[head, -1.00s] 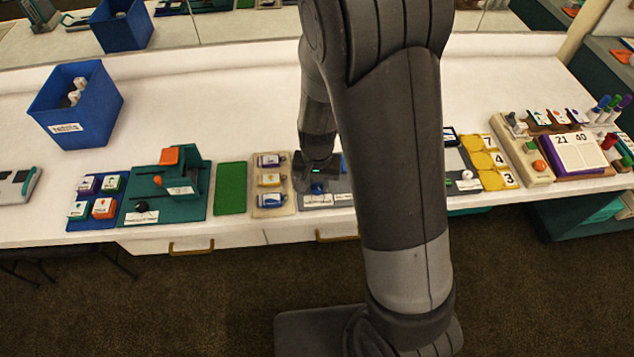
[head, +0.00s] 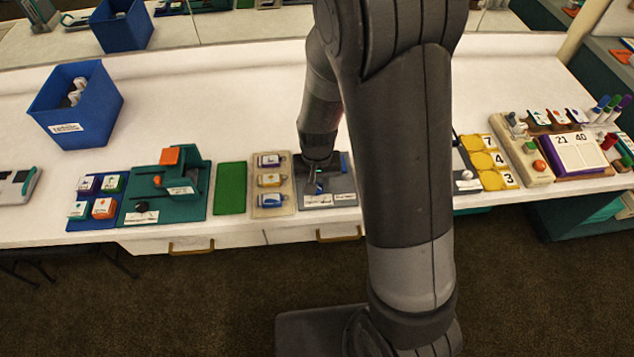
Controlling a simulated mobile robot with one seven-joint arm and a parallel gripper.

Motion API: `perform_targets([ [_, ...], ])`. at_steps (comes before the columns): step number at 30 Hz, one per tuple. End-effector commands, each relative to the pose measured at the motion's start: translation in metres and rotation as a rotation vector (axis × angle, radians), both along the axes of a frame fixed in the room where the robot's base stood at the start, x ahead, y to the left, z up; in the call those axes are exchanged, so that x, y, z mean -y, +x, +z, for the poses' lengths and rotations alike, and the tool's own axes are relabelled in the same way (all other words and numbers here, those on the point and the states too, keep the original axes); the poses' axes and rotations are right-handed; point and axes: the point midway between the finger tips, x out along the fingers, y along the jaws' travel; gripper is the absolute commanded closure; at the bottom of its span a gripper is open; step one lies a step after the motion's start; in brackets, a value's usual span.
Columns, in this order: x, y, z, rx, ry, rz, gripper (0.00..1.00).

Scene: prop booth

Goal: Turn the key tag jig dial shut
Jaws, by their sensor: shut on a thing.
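A grey jig board (head: 345,199) with white labels along its front lies near the front edge of the counter. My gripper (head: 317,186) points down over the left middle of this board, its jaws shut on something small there. I take it to be the dial, but the gripper and wrist hide it. A small blue part (head: 344,162) shows at the board's back right. Beside the board on the left, a beige tray (head: 288,207) holds three tags in purple, yellow and blue.
A green mat (head: 231,188), a teal fixture (head: 195,205) and a blue tray of small boxes (head: 90,222) lie further left. A blue bin (head: 100,115) stands behind. Yellow number pads (head: 482,160) lie right of my arm. The counter behind the jig is clear.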

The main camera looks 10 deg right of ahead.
Motion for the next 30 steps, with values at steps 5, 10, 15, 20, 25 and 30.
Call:
perform_targets([
  [5,0.000,0.000,0.000,0.002,0.000,0.000,0.58],
  [10,0.000,0.000,0.000,0.001,0.000,-0.001,0.50],
  [15,0.000,0.000,0.000,0.001,0.000,-0.001,0.50],
  [20,-0.001,0.001,0.009,0.003,0.001,0.000,0.50],
  [25,0.000,0.002,0.035,0.006,0.002,0.000,0.50],
  [30,0.000,0.001,0.066,0.005,0.001,0.000,0.50],
])
